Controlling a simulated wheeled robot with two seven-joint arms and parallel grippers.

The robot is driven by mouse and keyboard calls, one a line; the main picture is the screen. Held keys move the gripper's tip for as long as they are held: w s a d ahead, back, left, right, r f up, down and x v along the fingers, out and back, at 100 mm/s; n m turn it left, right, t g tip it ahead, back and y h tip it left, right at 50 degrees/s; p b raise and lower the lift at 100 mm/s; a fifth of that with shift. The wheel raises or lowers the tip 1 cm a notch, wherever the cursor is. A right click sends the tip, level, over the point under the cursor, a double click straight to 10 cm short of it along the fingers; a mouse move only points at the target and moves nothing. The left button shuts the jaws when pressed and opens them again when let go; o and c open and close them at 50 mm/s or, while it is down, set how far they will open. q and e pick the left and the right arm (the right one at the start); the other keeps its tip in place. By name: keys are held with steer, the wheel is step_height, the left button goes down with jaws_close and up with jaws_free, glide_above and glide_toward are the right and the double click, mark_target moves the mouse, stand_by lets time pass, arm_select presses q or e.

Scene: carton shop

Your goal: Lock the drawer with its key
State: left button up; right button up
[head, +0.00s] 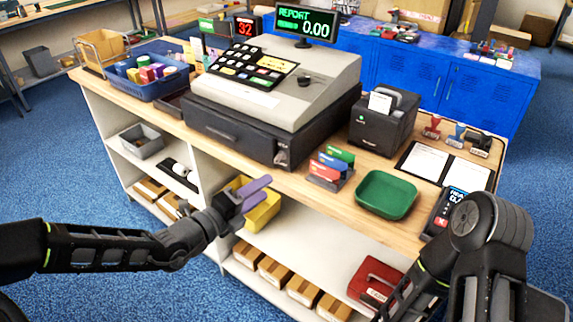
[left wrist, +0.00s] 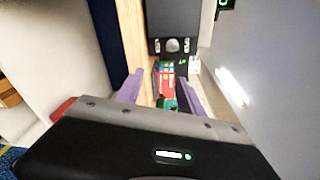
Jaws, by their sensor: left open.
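The black cash drawer (head: 232,130) sits under the grey register on the wooden counter, and its front looks closed. A small silver lock fitting (head: 281,156) is at the right end of its front. Whether a key is in it is too small to tell. My left gripper (head: 262,190) is open and empty in front of the counter edge, below and apart from the lock. Its two purple fingers also show in the left wrist view (left wrist: 163,90), with nothing held between them. My right gripper is out of view; only parts of that arm show at right.
The register (head: 290,85) stands on the drawer. To its right are a card rack (head: 331,168), a green tray (head: 386,195) and a receipt printer (head: 383,120). A yellow bin (head: 262,212) is on the shelf behind my left gripper. The aisle before the counter is free.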

mark_target(278, 159)
arm_select(q)
steer(key=shift+w+d+r+n+t+y, duration=0.1)
steer(key=shift+w+d+r+n+t, duration=0.35)
steer(key=shift+w, duration=0.85)
steer(key=shift+w+d+r+n+t+y, duration=0.15)
steer(key=shift+w+d+n, duration=0.25)
steer(key=shift+w+n, duration=0.7)
steer(key=shift+w+d+r+n+t+y, duration=0.1)
steer(key=shift+w+d+r+n+t, duration=0.3)
steer(key=shift+w, duration=1.05)
steer(key=shift+f, duration=0.1)
jaws_close()
